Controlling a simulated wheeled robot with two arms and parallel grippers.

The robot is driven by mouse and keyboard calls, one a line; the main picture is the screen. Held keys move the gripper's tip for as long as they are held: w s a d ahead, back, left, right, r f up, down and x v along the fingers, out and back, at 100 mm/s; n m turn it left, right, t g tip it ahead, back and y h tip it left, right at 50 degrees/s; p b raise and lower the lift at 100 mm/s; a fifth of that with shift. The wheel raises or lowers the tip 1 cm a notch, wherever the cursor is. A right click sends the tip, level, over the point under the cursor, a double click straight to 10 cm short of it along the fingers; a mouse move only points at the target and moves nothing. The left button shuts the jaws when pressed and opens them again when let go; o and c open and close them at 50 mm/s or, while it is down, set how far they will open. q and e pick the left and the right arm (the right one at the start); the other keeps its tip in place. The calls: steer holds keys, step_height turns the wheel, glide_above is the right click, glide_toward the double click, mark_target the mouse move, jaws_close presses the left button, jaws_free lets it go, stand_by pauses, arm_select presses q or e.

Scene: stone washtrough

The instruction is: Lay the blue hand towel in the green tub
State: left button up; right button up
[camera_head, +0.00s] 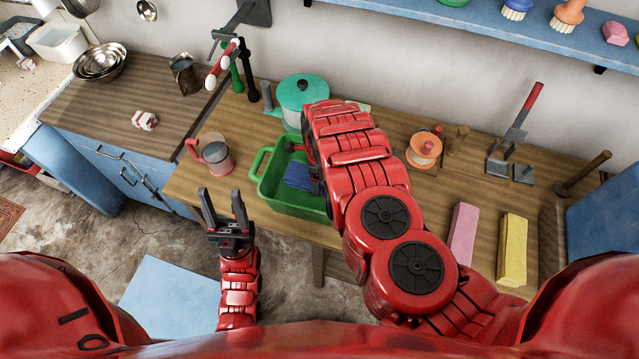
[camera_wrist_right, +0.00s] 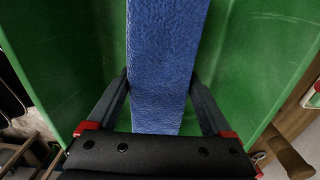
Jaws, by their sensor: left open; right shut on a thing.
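The green tub (camera_head: 263,185) stands on the wooden worktop, left of my right arm. The blue hand towel (camera_head: 298,176) is within the tub's outline, partly covered by my right arm. In the right wrist view the towel (camera_wrist_right: 165,50) runs as a strip between the fingers of my right gripper (camera_wrist_right: 160,88), which is shut on it, with green tub walls (camera_wrist_right: 255,50) on both sides. Whether the towel touches the tub floor cannot be told. My left gripper (camera_head: 220,197) is open and empty, in front of the worktop, left of the tub.
A red-handled mug (camera_head: 214,155) stands left of the tub and a teal lidded pot (camera_head: 301,95) behind it. An orange-topped spool (camera_head: 425,148), a pink block (camera_head: 462,232) and a yellow block (camera_head: 512,248) are to the right.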

step_height(320, 180, down, 2)
steer(key=shift+d+f+p, duration=0.1)
steer(key=shift+f+p, duration=0.05)
steer(key=shift+p, duration=0.15)
steer(key=shift+f, duration=0.6)
steer(key=shift+f, duration=0.15)
steer(key=o, duration=1.3)
